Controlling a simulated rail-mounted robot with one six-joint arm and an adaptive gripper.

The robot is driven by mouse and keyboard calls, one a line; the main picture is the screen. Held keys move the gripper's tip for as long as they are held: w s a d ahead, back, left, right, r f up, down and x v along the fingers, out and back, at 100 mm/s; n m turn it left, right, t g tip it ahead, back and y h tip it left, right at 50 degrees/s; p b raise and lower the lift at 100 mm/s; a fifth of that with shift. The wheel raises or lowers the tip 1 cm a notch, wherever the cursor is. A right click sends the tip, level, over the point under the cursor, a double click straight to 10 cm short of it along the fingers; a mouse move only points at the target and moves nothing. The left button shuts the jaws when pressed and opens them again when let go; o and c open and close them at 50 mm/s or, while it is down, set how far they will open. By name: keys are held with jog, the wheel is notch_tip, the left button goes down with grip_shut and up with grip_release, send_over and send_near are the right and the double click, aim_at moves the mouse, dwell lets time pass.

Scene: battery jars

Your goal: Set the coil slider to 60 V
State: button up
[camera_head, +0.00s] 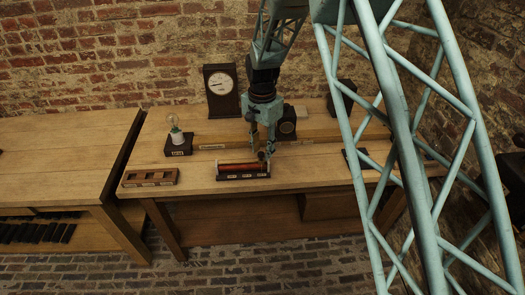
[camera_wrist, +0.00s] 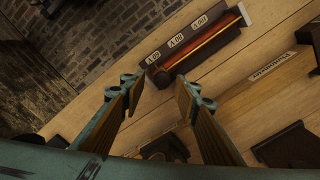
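The coil (camera_head: 238,167) is a copper-red cylinder on a dark base with three small white labels along its front. It lies near the front edge of the bench. A dark rounded slider knob (camera_head: 262,156) shows at the coil's right end in the head view. My gripper (camera_head: 263,147) points down above and just behind that end. Contact with the knob cannot be told.
A bulb on a dark base (camera_head: 178,145) stands left of the coil, and a wooden tray with compartments (camera_head: 150,178) lies at the front left. A dark clock (camera_head: 221,90) and a small dark dial box (camera_head: 287,122) stand behind. Bare bench top (camera_head: 310,175) lies right of the coil.

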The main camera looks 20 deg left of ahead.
aim_at(263, 153)
notch_tip(263, 153, up, 11)
jog(key=shift+r, duration=0.15)
dwell(0.5)
jog(key=shift+d, duration=0.1)
dwell(0.4)
